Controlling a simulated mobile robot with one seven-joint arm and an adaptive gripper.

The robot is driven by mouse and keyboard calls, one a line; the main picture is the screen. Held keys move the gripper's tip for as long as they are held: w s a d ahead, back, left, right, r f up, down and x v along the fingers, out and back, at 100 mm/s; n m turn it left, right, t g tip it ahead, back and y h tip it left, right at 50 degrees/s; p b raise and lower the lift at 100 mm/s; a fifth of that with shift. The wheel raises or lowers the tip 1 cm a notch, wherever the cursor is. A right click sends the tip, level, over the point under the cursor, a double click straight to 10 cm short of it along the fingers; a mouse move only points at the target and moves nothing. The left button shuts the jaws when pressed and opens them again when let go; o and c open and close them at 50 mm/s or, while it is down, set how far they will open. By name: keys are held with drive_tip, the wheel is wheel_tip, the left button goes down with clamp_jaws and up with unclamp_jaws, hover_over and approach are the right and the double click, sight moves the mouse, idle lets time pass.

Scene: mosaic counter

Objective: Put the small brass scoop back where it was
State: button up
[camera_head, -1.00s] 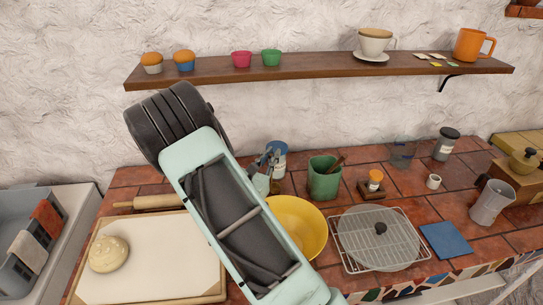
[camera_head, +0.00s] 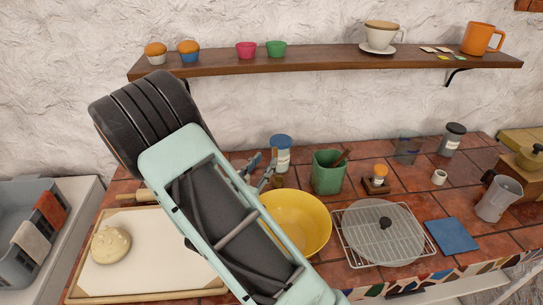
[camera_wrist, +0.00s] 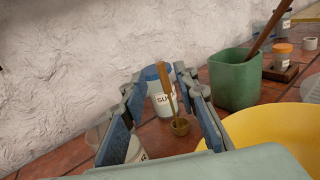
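The small brass scoop (camera_wrist: 180,127) shows in the wrist view, its handle pointing up and its bowl low, in front of a white jar with a blue lid (camera_wrist: 160,103). My gripper (camera_wrist: 161,73) has its fingers apart, one on each side of the scoop's handle, with gaps visible between handle and fingers. I cannot tell whether the scoop's bowl touches the counter. In the head view my gripper (camera_head: 261,166) is beside the blue-lidded jar (camera_head: 281,154), and the scoop is too small there to make out clearly.
A green crock (camera_head: 328,173) and a yellow bowl (camera_head: 300,222) stand right of my gripper. A clear labelled container (camera_wrist: 134,150) is by the left finger. A dough board (camera_head: 150,285) lies left, a wire rack (camera_head: 350,252) right. The wall rises behind.

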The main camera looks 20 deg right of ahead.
drive_tip(key=v, duration=0.4)
drive_tip(key=shift+w+d, duration=0.1)
drive_tip(key=shift+d, duration=0.05)
